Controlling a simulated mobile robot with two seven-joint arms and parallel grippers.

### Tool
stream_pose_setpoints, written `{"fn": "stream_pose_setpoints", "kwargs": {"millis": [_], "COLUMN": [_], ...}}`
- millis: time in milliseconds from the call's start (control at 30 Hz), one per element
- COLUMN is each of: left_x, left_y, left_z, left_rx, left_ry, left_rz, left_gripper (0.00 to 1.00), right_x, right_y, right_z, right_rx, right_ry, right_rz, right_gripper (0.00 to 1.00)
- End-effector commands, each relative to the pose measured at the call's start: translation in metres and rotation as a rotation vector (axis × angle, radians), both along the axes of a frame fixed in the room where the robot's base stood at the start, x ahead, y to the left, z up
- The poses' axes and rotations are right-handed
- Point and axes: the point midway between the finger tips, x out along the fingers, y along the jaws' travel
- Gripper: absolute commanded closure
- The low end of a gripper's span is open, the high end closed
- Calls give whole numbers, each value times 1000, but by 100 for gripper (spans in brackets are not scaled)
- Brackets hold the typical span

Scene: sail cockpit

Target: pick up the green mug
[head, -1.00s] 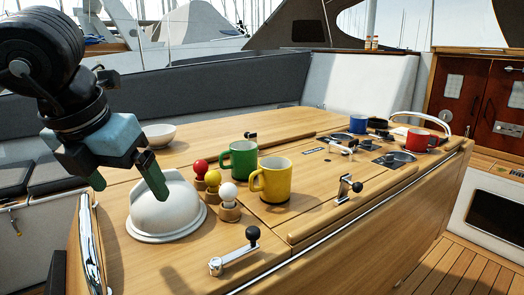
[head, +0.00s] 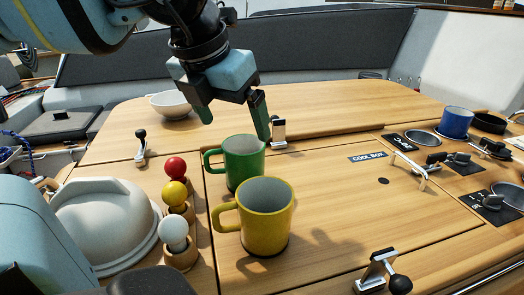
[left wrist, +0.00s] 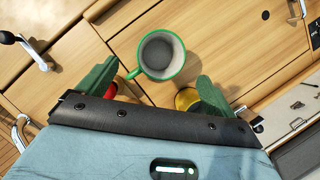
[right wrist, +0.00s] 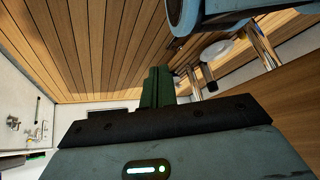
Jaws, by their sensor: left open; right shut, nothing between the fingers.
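The green mug (head: 244,163) stands upright on the wooden table, just behind the yellow mug (head: 265,216), its handle to the left. My left gripper (head: 234,128) is open above the green mug, its fingers pointing down and empty. In the left wrist view the green mug (left wrist: 161,56) shows from above, ahead of and between the two fingers of my left gripper (left wrist: 150,82). Its inside looks empty. My right gripper (right wrist: 158,88) is shut and empty in the right wrist view, with wooden slats beyond it.
Red (head: 175,168), yellow (head: 174,193) and white (head: 173,234) knobs stand left of the mugs, beside a white dome (head: 103,218). A white bowl (head: 171,104) is behind. A blue mug (head: 456,122) stands at right. Latches (head: 279,132) and a crank handle (head: 385,274) rise from the table.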

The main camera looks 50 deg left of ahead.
Motion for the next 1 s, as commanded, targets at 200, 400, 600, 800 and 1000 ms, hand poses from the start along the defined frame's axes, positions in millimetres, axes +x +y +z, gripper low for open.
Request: {"fn": "stream_pose_setpoints", "kwargs": {"millis": [200, 400, 600, 800, 1000], "left_x": [1, 8, 10, 18, 26], "left_y": [0, 2, 2, 3, 5], "left_z": [-3, -22, -27, -51, -70], "left_rx": [0, -1, 1, -2, -1], "left_ry": [1, 3, 1, 6, 2], "left_rz": [0, 0, -1, 0, 0], "left_gripper": [8, 8, 8, 8, 8], "right_x": [-9, -15, -14, -9, -5], "right_y": [0, -2, -3, -3, -2], "right_z": [-2, -4, -4, -2, -2], "right_rx": [-1, -5, -7, -8, -6], "right_ry": [17, 30, 27, 17, 9], "right_rz": [2, 9, 15, 14, 11], "right_gripper": [100, 100, 100, 100, 100]}}
